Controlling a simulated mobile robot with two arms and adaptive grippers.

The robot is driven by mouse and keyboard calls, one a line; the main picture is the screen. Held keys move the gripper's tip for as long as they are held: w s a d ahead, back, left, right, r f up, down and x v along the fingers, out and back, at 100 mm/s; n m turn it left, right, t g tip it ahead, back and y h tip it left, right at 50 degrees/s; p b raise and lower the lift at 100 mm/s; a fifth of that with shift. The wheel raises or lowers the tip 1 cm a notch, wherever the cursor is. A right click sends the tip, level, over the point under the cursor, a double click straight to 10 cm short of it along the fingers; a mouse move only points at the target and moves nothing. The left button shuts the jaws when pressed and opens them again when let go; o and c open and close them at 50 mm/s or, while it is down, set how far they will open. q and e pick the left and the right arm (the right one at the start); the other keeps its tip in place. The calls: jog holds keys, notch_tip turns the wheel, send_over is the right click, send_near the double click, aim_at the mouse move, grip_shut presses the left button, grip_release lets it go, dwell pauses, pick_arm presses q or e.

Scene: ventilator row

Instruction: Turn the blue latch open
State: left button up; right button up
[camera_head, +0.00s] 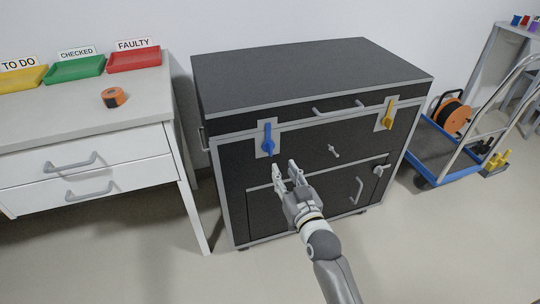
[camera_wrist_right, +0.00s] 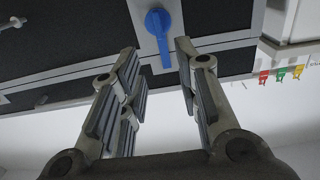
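The blue latch (camera_head: 268,138) is on the front of the black chest (camera_head: 310,72), at its upper left, on a light plate. Its handle points downward. My right gripper (camera_head: 285,168) is in front of the chest, a little below and right of the latch in the head view. The fingers are apart with nothing between them. In the right wrist view the blue latch (camera_wrist_right: 158,30) shows near the top, beyond the gap between the open fingertips (camera_wrist_right: 155,55); no contact is visible. My left gripper is in neither view.
A yellow latch (camera_head: 388,113) is on the chest's upper right. A white drawer table (camera_head: 90,120) with yellow, green and red trays and an orange tape roll (camera_head: 113,97) stands left. A blue trolley (camera_head: 445,150) with an orange cable reel stands right. Floor in front is clear.

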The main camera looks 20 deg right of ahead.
aim_at(271, 148)
jog(key=w+b, duration=0.2)
jog(key=w, duration=0.6)
jog(key=shift+w+a+f, duration=0.1)
jog(key=shift+w+a, duration=0.05)
jog(key=shift+w, duration=0.15)
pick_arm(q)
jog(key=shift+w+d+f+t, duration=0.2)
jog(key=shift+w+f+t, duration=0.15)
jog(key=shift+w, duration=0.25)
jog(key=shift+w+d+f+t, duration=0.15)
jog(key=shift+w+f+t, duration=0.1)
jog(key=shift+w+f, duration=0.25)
pick_arm(e)
jog(key=shift+w, duration=0.85)
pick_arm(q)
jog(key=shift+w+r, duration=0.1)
pick_arm(e)
jog(key=shift+c, duration=0.4)
grip_shut()
